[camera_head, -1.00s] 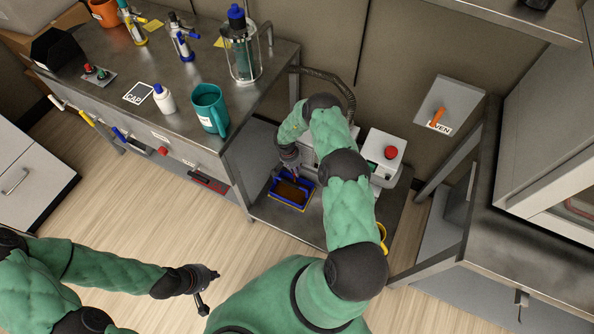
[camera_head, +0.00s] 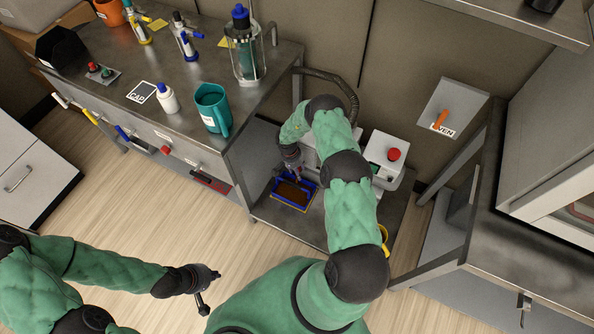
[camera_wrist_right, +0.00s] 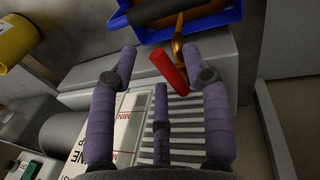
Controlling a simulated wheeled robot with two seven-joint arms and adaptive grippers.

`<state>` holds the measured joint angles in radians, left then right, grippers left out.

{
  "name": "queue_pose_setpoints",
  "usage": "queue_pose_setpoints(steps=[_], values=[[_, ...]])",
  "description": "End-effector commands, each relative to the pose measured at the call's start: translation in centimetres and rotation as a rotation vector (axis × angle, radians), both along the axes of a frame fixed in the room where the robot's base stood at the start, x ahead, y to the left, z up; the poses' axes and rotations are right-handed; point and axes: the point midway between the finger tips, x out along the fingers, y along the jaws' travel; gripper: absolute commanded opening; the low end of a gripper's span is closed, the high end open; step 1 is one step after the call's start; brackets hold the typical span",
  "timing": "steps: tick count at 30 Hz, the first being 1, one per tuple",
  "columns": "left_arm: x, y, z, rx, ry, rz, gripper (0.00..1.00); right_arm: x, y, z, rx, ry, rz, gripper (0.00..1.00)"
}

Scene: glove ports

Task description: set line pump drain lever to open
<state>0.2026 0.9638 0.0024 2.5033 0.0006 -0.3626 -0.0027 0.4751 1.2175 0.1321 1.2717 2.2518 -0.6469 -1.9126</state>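The red drain lever (camera_wrist_right: 168,70) sits on a brass drain fitting (camera_wrist_right: 178,45) at the pump's end in the right wrist view. The ribbed grey pump body (camera_wrist_right: 185,130) fills the area below it. My right gripper (camera_wrist_right: 168,66) is open, its purple fingers on either side of the lever, with no clear contact. In the head view my right gripper (camera_head: 292,165) is small and partly hidden, over the blue drip tray (camera_head: 306,198). The pump (camera_head: 384,160) is partly behind my right arm. My left gripper (camera_head: 207,287) is open and empty above the floor.
The blue tray (camera_wrist_right: 150,34) lies just beyond the lever. A yellow cup (camera_wrist_right: 16,42) stands at the left of the wrist view. The bench (camera_head: 105,75) holds a teal mug (camera_head: 212,108) and bottles. An oven switch plate (camera_head: 452,105) is on the wall; a side table (camera_head: 540,255) stands right.

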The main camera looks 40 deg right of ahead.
Motion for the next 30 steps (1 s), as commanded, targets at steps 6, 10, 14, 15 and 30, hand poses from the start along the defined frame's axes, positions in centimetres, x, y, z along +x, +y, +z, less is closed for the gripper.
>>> queue_pose_setpoints(steps=[6,10,14,15,30], values=[[0.0,0.0,0.0,0.000,0.000,0.000,0.00,0.2,0.0,0.7,-0.002,-0.001,0.000,0.48],[0.0,0.0,0.0,0.000,0.000,0.000,0.00,0.5,0.2,2.5,-0.002,-0.003,0.001,0.48],[0.0,0.0,0.0,0.000,0.000,0.000,0.00,0.9,0.5,5.0,-0.002,-0.003,0.002,0.48],[0.0,0.0,0.0,0.000,0.000,0.000,0.00,1.1,0.6,5.8,-0.002,-0.004,0.002,0.48],[0.0,0.0,0.0,0.000,0.000,0.000,0.00,1.8,1.5,11.7,0.001,0.001,0.001,0.48]])
